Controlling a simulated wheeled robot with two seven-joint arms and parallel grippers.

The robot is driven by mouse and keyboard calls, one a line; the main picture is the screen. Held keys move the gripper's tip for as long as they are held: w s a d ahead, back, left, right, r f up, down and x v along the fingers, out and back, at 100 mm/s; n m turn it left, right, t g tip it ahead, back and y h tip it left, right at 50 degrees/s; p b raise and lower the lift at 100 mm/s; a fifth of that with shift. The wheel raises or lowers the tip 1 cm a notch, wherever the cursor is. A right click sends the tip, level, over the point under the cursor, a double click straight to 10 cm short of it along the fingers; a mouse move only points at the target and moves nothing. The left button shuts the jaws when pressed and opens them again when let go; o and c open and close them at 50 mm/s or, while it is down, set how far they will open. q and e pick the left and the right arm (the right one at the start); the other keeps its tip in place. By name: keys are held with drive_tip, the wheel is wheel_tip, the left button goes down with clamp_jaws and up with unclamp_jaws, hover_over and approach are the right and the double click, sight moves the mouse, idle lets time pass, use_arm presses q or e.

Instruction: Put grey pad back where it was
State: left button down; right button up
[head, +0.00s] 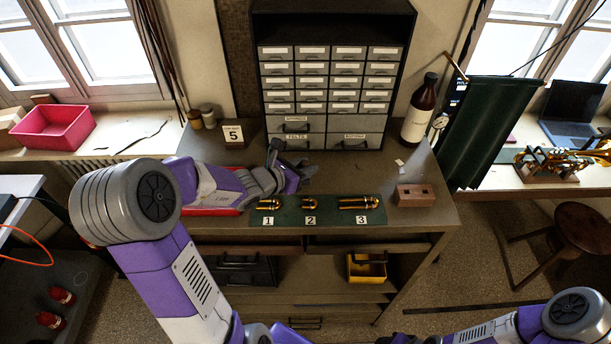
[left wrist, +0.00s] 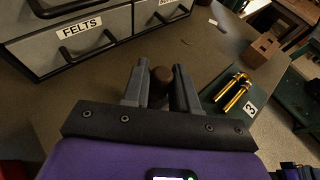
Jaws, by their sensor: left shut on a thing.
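My left gripper (head: 287,165) is over the bench top in front of the drawer cabinet, and its fingers (left wrist: 160,72) also show in the left wrist view. A small dark brown rounded thing (left wrist: 161,80) shows between them, and the fingers are closed on it. I cannot tell whether it is the grey pad; no clearly grey pad shows elsewhere. The drawer labelled FELTS (left wrist: 92,42) is shut, just beyond and left of the fingers in the wrist view. My right arm comes in at the lower right; at most the edge of its gripper (head: 392,340) shows.
A green mat (head: 287,218) holds brass parts by number cards 1, 2 and 3. A wooden block (head: 415,195) lies to its right. A brown bottle (head: 419,108) and the number 5 card (head: 233,135) flank the cabinet (head: 330,75). A red tray (head: 212,211) lies under my left arm.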

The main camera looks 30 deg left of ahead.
use_arm(q)
drive_tip(key=shift+f, duration=1.4)
drive_tip(key=shift+f+b, duration=0.1)
drive_tip(key=shift+b, duration=0.3)
drive_tip(key=c, duration=0.9)
unclamp_jaws()
